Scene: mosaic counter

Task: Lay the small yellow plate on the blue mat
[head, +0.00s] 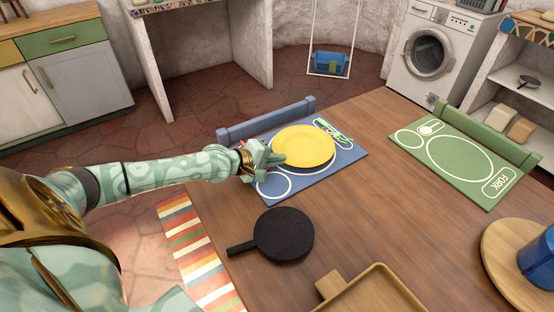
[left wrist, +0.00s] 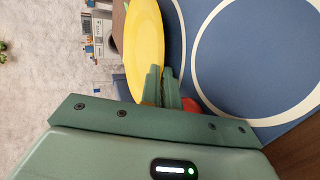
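The small yellow plate (head: 304,146) is over the middle of the blue mat (head: 345,157) and covers much of its large printed outline. In the left wrist view the plate (left wrist: 144,42) shows at a steep slant in front of the mat (left wrist: 255,65). My left gripper (head: 268,158) is at the plate's left rim. Its fingers (left wrist: 163,88) are close together with the rim between them, so it looks shut on the plate. Whether the plate's underside touches the mat is hidden. My right gripper is not in view.
A black pan (head: 285,234) lies on the wooden table (head: 370,215) nearer me. A wooden tray (head: 372,292) and a round board (head: 508,268) with a blue vessel (head: 539,260) stand at the front. A green mat (head: 457,161) is at the right. A blue chair back (head: 266,119) stands behind the blue mat.

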